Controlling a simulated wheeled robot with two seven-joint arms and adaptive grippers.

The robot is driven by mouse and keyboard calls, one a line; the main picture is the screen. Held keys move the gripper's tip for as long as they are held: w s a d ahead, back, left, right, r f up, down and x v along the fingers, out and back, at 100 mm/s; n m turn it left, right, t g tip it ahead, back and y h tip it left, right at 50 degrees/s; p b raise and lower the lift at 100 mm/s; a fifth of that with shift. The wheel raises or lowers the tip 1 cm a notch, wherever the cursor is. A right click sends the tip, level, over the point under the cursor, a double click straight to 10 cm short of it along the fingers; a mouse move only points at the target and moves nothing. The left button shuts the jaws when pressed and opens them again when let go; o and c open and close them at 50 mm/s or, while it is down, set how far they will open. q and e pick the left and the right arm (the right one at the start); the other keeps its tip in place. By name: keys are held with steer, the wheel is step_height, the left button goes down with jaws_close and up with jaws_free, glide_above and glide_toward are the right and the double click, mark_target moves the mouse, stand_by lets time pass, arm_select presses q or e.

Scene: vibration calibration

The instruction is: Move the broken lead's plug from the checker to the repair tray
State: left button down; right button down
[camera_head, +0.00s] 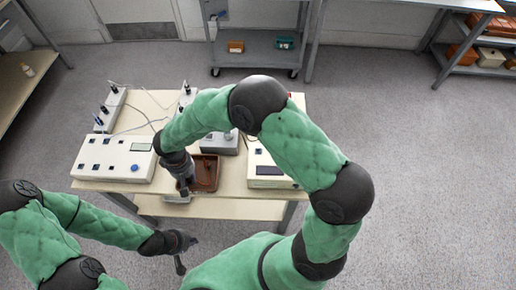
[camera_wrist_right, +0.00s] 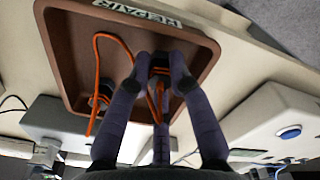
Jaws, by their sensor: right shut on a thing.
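The brown repair tray (camera_head: 212,160) sits at the front middle of the table, and its "REPAIR" label shows in the right wrist view (camera_wrist_right: 62,62). My right gripper (camera_head: 186,190) is over the tray. In the wrist view my right gripper (camera_wrist_right: 160,78) is shut on a dark plug (camera_wrist_right: 159,60) with orange lead, mostly hidden between the fingers. Another dark plug end (camera_wrist_right: 101,97) with an orange cord (camera_wrist_right: 97,50) is at the tray's left in that view. I cannot tell whether the held plug touches the tray floor. My left gripper (camera_head: 181,256) hangs low in front of the table, away from everything.
A white box with a blue knob (camera_head: 115,160) stands left of the tray. A grey box (camera_head: 219,145) stands behind it, and a cream box with a dark display (camera_head: 267,178) stands right. Loose cords (camera_head: 150,122) lie at the back left. Shelves (camera_head: 252,60) stand beyond.

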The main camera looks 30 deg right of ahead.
steer(key=shift+f+b, duration=0.3)
steer(key=shift+f, duration=0.15)
steer(key=c, duration=1.1)
jaws_free()
steer(key=shift+o, duration=0.2)
steer(key=shift+r, duration=0.15)
steer(key=shift+r+p, duration=1.8)
steer(key=shift+r, duration=0.65)
step_height(320, 180, up, 12)
